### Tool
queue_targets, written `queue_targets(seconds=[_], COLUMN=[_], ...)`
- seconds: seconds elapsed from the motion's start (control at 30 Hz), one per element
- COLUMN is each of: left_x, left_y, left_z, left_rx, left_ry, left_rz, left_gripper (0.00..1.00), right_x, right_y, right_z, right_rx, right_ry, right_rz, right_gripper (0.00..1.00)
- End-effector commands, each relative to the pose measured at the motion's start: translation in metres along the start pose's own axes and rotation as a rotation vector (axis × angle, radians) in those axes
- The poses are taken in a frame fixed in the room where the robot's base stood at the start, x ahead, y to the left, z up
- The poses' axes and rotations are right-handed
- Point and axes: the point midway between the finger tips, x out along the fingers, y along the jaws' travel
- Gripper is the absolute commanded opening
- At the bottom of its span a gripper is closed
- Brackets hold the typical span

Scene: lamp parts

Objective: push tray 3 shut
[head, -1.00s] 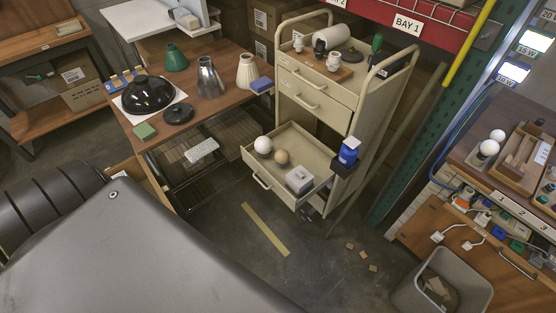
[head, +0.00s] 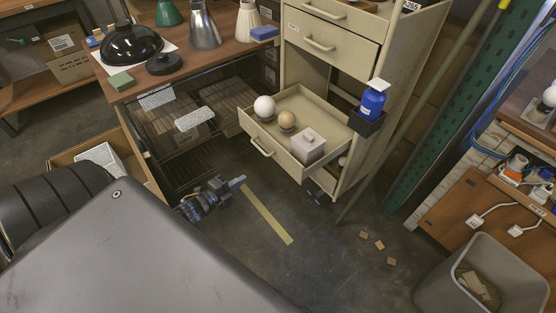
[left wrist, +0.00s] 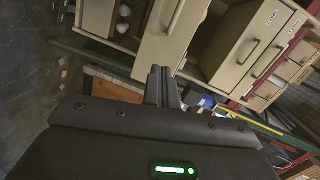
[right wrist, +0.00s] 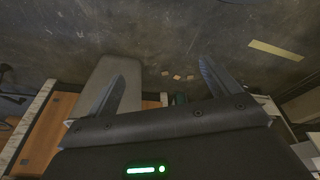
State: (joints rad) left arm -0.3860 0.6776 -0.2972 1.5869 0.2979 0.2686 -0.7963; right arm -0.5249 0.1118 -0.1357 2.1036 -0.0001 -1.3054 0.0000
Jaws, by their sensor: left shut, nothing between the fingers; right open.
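The open tray (head: 262,118), a beige drawer low in the cart, sticks out toward me; its number cannot be read. My left gripper (head: 238,184) is shut and empty, below and in front of the tray. In the left wrist view its fingers (left wrist: 162,85) point toward the tray's front panel (left wrist: 160,45). My right gripper (right wrist: 163,72) is open and empty above the floor.
A blue bottle (head: 373,99) sits in a holder on the cart's right side. A wooden table (head: 200,62) with lamp shades stands to the left. A grey bin (head: 490,265) stands at right. A yellow strip (head: 268,215) and several small brown pieces lie on open floor.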

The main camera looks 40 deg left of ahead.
Motion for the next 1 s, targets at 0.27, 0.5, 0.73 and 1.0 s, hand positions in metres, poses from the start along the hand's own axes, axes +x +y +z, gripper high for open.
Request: queue_targets(seconds=[0.27,0.5,0.73,1.0], left_x=[0.008,0.013,0.048,0.103], left_y=[-0.032,-0.037,-0.041,-0.049], left_z=[-0.025,-0.027,-0.031,-0.039], left_rx=[0.155,0.161,0.159,0.158], left_ry=[0.125,0.128,0.127,0.126], left_rz=[-0.146,-0.153,-0.156,-0.154], left_gripper=[0.00,0.00,0.00,0.00], right_x=[-0.027,-0.031,-0.038,-0.051], right_y=[0.002,0.002,0.002,0.002], right_z=[-0.002,-0.003,-0.002,-0.001], right_rx=[0.003,0.003,0.004,0.004], right_ry=[0.027,0.028,0.034,0.041], right_rz=[0.005,0.005,0.006,0.006], right_gripper=[0.88,0.88,0.88,0.88])
